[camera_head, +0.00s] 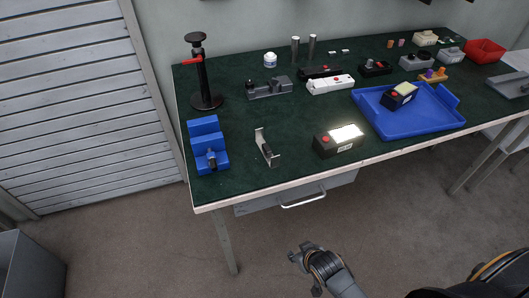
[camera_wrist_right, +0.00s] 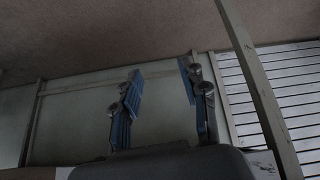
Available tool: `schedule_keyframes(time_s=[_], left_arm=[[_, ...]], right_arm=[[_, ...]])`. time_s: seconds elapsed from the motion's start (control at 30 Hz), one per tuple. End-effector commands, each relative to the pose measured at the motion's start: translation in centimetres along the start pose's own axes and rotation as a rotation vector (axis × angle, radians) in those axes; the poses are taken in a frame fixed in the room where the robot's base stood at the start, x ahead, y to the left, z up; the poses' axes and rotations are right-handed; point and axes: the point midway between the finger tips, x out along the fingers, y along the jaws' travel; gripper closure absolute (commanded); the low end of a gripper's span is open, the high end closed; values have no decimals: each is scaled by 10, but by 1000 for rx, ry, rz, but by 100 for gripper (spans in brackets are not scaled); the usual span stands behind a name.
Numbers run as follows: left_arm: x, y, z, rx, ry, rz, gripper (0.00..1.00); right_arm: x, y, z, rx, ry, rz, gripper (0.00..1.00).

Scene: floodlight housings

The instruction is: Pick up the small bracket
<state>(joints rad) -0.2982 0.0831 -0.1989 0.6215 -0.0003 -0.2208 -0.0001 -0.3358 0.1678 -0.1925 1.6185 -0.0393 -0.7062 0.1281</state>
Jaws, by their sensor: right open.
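The small bracket (camera_head: 266,151) is a thin silver U-shaped piece with upturned ends. It lies on the dark green table top (camera_head: 240,185) near the front edge, between the blue vise and the lit floodlight. My right gripper (camera_head: 300,256) is in front of the table and below its edge, well apart from the bracket. In the right wrist view my right gripper (camera_wrist_right: 161,98) shows two separated fingers with blue pads and nothing between them. The bracket is not seen in that view. My left gripper is not in view.
A blue vise (camera_head: 205,158) stands left of the bracket and a lit floodlight housing (camera_head: 325,144) right of it. A black stand (camera_head: 205,85) and a grey fixture (camera_head: 268,92) are behind. A blue tray (camera_head: 425,124) sits farther right. A drawer handle (camera_head: 303,201) projects below the table edge.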

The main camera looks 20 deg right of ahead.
Motion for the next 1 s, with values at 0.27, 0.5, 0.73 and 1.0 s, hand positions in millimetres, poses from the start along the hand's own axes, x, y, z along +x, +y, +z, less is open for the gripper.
schedule_keyframes(time_s=[0.27,0.5,0.73,1.0], left_arm=[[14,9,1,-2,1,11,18],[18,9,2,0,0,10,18],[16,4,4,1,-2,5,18],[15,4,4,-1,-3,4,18]], right_arm=[[-120,5,-137,34,251,12,57],[-205,5,-225,57,534,-7,57],[-199,4,-260,63,621,-22,57],[-157,4,-289,63,619,-23,57]])
